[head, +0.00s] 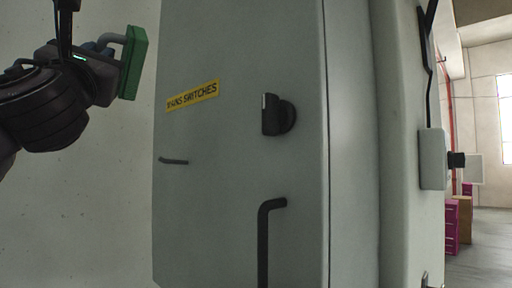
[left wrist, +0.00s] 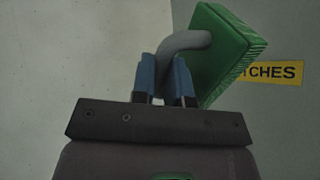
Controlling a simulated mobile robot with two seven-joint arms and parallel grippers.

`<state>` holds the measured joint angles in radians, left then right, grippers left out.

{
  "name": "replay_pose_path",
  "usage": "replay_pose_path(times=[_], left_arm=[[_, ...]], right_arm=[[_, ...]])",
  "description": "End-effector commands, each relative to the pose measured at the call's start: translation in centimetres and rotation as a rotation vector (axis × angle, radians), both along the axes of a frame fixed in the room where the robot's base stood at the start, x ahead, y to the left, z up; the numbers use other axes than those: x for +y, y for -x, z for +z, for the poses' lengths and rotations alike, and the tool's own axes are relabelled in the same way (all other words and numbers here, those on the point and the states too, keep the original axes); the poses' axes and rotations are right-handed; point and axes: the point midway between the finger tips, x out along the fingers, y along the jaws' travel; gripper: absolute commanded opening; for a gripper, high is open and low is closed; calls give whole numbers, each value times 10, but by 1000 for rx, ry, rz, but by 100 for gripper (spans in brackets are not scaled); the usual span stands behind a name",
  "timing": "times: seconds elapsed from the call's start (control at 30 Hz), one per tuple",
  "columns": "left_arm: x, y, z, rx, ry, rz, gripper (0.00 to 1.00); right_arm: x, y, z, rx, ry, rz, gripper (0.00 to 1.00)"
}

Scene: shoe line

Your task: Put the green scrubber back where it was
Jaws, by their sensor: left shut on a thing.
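The green scrubber (head: 134,62) is a green block with a grey curved handle, at the upper left of the head view. My left gripper (head: 104,47) is shut on its grey handle and holds it up in front of the pale wall, left of the grey cabinet. In the left wrist view the blue fingers (left wrist: 165,82) close around the handle, and the green block (left wrist: 226,50) sits tilted above and to the right of them. My right gripper is in neither view.
A grey cabinet (head: 230,220) fills the middle, with a yellow "SWITCHES" label (head: 193,95), a black knob (head: 278,115), a small hook (head: 173,161) and a black handle (head: 268,240) standing out from its front. Pink boxes (head: 451,225) stand far right. The wall at left looks bare.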

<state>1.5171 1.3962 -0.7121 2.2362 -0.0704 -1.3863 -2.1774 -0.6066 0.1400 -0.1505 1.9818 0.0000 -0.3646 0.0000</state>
Motion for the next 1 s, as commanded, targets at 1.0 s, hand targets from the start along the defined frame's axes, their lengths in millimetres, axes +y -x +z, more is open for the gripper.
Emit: replay_pose_path(times=[1.0], left_arm=[[-30,-9,-326,10,4,-133,0]], right_arm=[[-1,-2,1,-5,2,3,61]])
